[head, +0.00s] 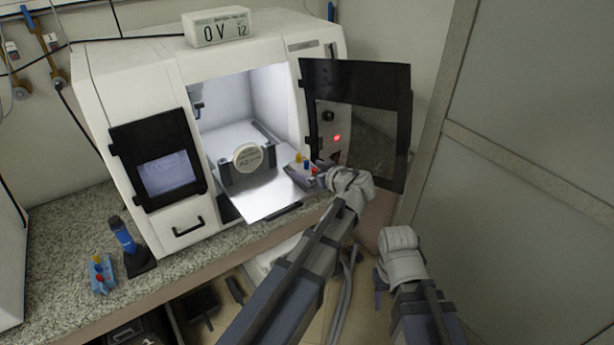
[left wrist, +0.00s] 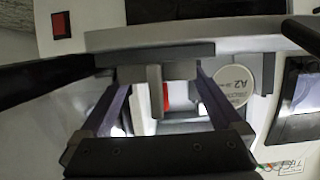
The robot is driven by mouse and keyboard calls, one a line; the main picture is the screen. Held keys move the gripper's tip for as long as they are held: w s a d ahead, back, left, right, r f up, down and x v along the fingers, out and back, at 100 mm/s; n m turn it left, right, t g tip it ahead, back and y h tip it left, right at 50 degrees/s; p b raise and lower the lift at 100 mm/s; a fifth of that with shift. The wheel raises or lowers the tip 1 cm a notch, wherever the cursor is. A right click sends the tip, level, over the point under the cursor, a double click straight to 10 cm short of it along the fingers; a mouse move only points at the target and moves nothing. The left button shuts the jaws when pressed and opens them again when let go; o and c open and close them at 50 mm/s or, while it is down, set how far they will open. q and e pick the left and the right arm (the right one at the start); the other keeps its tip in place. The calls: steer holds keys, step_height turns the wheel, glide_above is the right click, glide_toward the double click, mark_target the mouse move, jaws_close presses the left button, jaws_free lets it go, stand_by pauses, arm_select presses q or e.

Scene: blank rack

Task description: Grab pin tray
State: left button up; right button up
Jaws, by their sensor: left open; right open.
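A small grey-blue tray with yellow, blue and red pins (head: 303,170) sits at the right of the white machine's open front, beside the flat plate. My left gripper (head: 322,175) is right next to it, open; I cannot tell whether they touch. In the left wrist view the open jaws (left wrist: 155,72) have a grey bar across their tips and a red patch between them. A second blue block with coloured knobs (head: 102,276) stands on the counter at lower left. My right gripper (head: 382,272) is open and low, apart from the counter.
The white machine (head: 165,75) has its dark door (head: 385,130) swung open to the right, close to my left gripper. A round disc marked A2 (head: 248,157) stands in its opening; it also shows in the left wrist view (left wrist: 233,88). A blue tool in a black stand (head: 123,236) is at left.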

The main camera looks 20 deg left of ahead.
arm_select(q)
steer(key=shift+w+a+f, duration=0.2)
steer(key=shift+w+a, duration=0.1)
steer(key=c, duration=1.3)
